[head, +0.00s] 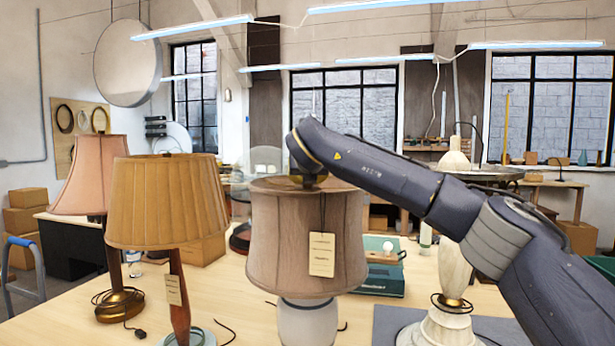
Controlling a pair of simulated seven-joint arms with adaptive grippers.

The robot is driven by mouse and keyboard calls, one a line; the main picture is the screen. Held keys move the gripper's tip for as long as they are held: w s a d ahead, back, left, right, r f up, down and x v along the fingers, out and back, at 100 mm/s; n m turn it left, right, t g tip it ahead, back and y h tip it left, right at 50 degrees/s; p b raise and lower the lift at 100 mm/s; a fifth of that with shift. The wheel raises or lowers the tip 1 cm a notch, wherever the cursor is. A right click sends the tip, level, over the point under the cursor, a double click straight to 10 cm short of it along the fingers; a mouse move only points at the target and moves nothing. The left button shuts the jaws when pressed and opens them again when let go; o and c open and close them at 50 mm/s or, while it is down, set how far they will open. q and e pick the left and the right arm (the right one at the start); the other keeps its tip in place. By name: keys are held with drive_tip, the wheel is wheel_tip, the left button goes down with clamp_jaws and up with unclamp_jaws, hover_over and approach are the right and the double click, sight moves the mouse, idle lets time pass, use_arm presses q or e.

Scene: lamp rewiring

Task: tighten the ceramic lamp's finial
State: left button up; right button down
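The ceramic lamp stands upright in the middle of the head view, with a pinkish-brown fabric shade (290,240), a white ceramic base (308,322) and a paper tag (322,254) hanging on the shade's front. My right arm reaches in from the right, above the shade. My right gripper (308,183) points down at the centre of the shade's top. The finial is hidden there by the gripper and the shade's rim, and I cannot tell whether the fingers are closed on it. My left gripper is not in view.
A tan pleated-shade lamp (168,205) and a pink-shade lamp (92,180) stand to the left on the wooden table (240,300). A pale stone lamp base (452,285) stands right, under my arm. A green case (382,272) lies behind the ceramic lamp. Dark cords lie on the table.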

drive_tip(key=shift+f, duration=0.1)
idle(0.3)
drive_tip(key=c, duration=1.2)
unclamp_jaws()
drive_tip(key=v, duration=1.2)
